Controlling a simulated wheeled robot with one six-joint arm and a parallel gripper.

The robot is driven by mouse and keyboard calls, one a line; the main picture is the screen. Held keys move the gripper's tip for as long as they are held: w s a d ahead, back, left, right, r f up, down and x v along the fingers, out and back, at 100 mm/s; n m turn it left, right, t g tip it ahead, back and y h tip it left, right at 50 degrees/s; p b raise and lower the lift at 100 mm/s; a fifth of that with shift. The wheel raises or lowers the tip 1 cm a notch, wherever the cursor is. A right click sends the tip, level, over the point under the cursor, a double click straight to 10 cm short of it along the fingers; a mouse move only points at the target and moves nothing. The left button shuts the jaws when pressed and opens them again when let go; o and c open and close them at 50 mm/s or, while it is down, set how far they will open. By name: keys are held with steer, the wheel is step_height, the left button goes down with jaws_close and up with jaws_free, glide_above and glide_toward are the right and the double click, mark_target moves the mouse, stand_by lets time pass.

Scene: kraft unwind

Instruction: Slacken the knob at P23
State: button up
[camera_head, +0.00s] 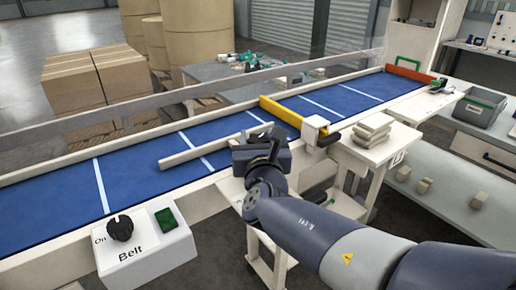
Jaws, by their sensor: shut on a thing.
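My gripper (262,150) is at the near rail of the blue belt, by the right end of a beige guide bar (200,152) that lies slantwise over the belt. The gripper is shut on what appears to be the dark knob of this bar's clamp; the jaws largely hide it. No P23 label can be read. A yellow bar (290,115) crosses the belt further right, with a white block (315,126) and a dark knob (328,138) at its near end. An orange bar (408,74) with another dark knob (438,85) is at the far end.
A belt control box (150,258) with a black dial (120,228) and green button (166,218) stands at the near left. Beige blocks (372,130) are stacked on a side table right of my gripper. A grey bin (480,107) and cartons (100,85) stand further off.

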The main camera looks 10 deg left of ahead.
steer(key=shift+f, duration=0.25)
steer(key=o, duration=0.7)
steer(key=shift+c, duration=0.2)
steer(key=o, duration=0.3)
steer(key=shift+r, duration=0.15)
steer(key=shift+o, duration=0.2)
steer(key=shift+y, duration=0.3)
steer(key=v, duration=0.9)
steer(key=shift+s+r, duration=0.15)
steer(key=shift+s, duration=0.15)
steer(key=shift+s+d, duration=0.35)
steer(key=shift+s, duration=0.2)
